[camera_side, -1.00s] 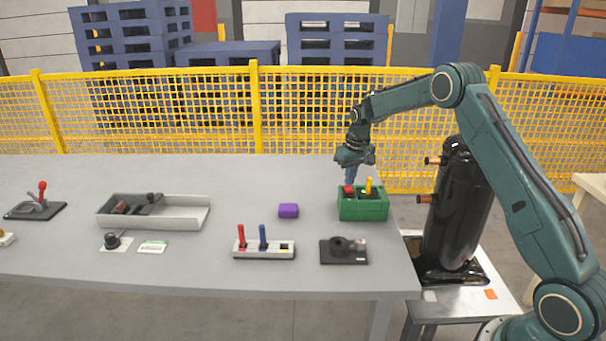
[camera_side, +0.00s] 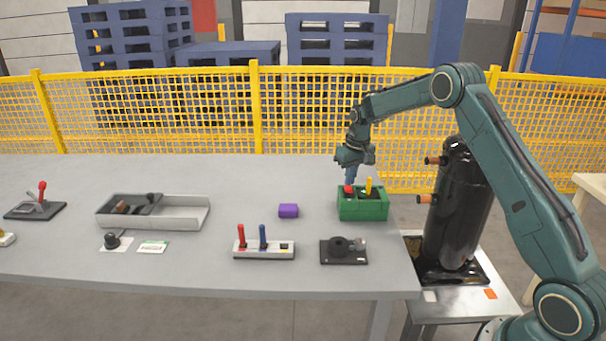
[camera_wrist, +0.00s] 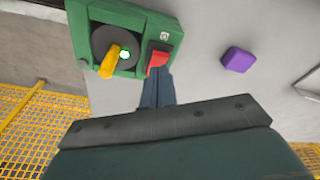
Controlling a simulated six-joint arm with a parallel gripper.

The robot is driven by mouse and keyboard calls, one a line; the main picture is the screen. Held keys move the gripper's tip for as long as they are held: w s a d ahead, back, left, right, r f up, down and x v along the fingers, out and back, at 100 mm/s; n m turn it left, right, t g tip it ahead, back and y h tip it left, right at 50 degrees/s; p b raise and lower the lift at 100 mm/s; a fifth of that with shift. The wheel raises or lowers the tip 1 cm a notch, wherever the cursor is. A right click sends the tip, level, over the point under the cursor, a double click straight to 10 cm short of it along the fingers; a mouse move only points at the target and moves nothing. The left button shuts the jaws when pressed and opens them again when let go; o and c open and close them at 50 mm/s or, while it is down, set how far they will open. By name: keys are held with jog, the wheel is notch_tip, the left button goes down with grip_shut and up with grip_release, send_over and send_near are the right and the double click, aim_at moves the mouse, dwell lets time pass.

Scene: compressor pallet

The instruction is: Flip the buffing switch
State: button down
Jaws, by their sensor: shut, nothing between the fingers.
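A green control box (camera_side: 362,208) stands at the right end of the table in the side view. It carries a red rocker switch (camera_side: 349,190) and a black dial with a yellow lever (camera_side: 369,186). In the wrist view, the green box (camera_wrist: 101,12) shows the red switch (camera_wrist: 157,59), the yellow lever (camera_wrist: 109,63) and a lit green lamp (camera_wrist: 125,55). My gripper (camera_wrist: 158,76) is shut and empty, its fingertips right at the near end of the red switch. I cannot tell whether they touch it. It also shows above the box in the side view (camera_side: 350,181).
A purple block (camera_side: 288,211) lies left of the box. A panel with red and blue levers (camera_side: 264,252) and a black fixture (camera_side: 343,250) stand in front. A grey tray (camera_side: 180,213) is farther left. A black compressor (camera_side: 460,205) stands right of the table.

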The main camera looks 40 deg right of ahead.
aim_at(349, 190)
jog(key=shift+f, duration=1)
dwell(0.9)
jog(key=shift+r, duration=3.55)
